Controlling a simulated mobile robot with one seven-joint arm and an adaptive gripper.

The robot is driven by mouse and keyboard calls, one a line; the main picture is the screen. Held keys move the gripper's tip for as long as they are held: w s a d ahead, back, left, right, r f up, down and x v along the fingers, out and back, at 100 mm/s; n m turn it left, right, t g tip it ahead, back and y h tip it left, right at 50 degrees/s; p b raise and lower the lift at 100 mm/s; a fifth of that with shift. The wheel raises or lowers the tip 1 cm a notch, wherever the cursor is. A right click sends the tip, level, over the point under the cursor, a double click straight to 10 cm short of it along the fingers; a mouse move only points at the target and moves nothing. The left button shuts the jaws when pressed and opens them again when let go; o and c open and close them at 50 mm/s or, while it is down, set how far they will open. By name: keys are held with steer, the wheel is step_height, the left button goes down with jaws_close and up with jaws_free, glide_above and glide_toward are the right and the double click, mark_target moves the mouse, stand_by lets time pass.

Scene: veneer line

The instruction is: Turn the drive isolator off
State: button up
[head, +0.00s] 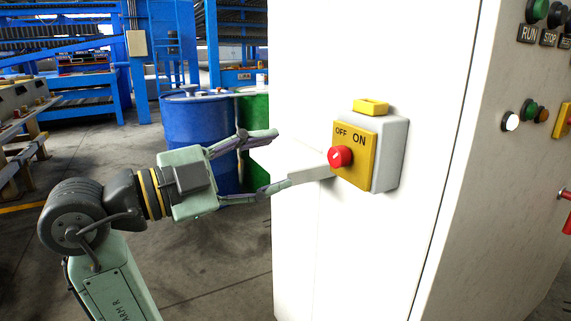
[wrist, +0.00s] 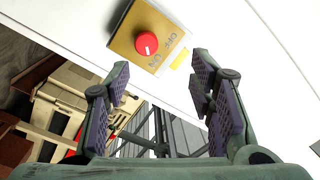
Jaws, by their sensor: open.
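The drive isolator is a grey box (head: 392,155) with a yellow plate (head: 366,170) on a white cabinet face. The plate is marked OFF at left and ON at right. A red round knob (head: 340,157) sits below the labels and bears a small pale mark. I cannot tell for sure which label the mark points to. The knob (wrist: 146,43) and plate (wrist: 124,44) also show at the top of the wrist view. My gripper (head: 274,161) is open and empty, left of the knob and apart from it. In the wrist view my gripper (wrist: 162,76) is below the plate.
A pale block (head: 298,160) shows between my fingers and the knob; its attachment is unclear. A yellow tab (head: 371,106) tops the isolator. Buttons (head: 537,11) are on the cabinet's right face. Blue (head: 198,130) and green (head: 254,115) drums stand behind my gripper. The floor at left is open.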

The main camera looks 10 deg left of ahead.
mark_target(333, 158)
steer(key=shift+m+g, duration=0.5)
steer(key=shift+g, duration=0.1)
steer(key=x, duration=0.3)
steer(key=p+x, duration=0.1)
steer(key=x, duration=0.3)
steer(key=f+p+x, duration=0.1)
steer(key=x, duration=0.2)
steer(key=shift+s+d, duration=0.1)
steer(key=shift+d, duration=0.3)
steer(key=shift+c, duration=0.5)
steer(key=c, duration=1.1)
